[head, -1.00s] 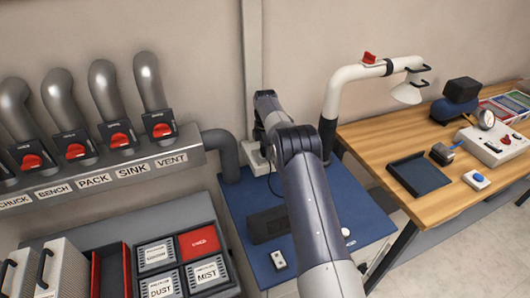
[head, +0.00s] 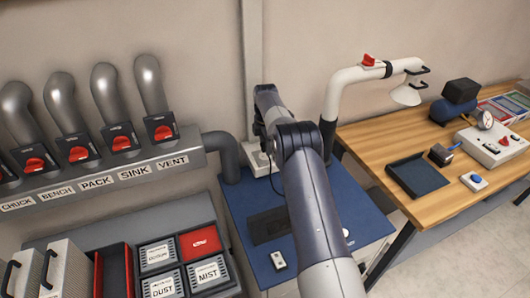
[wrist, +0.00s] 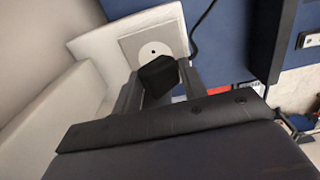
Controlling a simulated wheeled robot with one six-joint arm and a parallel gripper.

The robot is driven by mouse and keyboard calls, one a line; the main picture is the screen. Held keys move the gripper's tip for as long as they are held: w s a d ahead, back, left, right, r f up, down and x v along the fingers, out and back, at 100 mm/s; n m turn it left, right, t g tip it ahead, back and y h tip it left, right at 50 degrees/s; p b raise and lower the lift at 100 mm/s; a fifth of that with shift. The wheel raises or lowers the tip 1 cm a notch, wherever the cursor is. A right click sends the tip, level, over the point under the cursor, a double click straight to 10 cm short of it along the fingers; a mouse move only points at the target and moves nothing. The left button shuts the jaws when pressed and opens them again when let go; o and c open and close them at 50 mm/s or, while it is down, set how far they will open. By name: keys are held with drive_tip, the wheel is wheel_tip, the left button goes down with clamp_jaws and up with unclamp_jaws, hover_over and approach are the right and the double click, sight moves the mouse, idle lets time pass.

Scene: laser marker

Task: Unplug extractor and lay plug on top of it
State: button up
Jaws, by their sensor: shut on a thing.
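In the wrist view, my gripper (wrist: 158,88) is shut on a black plug (wrist: 158,75). The plug is in front of a white socket box (wrist: 105,40) with a square plate (wrist: 145,42) that shows a round dark hole. The plug covers part of the plate, and I cannot tell whether it touches the socket. A dark cord (wrist: 203,20) runs beside it. In the head view, my arm reaches to the socket box (head: 257,163) by the wall and hides the plug. The blue-topped unit (head: 245,205) beneath may be the extractor; no label shows.
A black box (head: 265,226) and a small white device (head: 278,260) lie on the blue top. A grey pipe (head: 222,148) comes down at its left. A wooden bench (head: 375,140) with a white pipe arm (head: 340,90) stands right.

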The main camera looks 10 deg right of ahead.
drive_tip(key=shift+r+p, duration=0.4)
drive_tip(key=shift+r, duration=1)
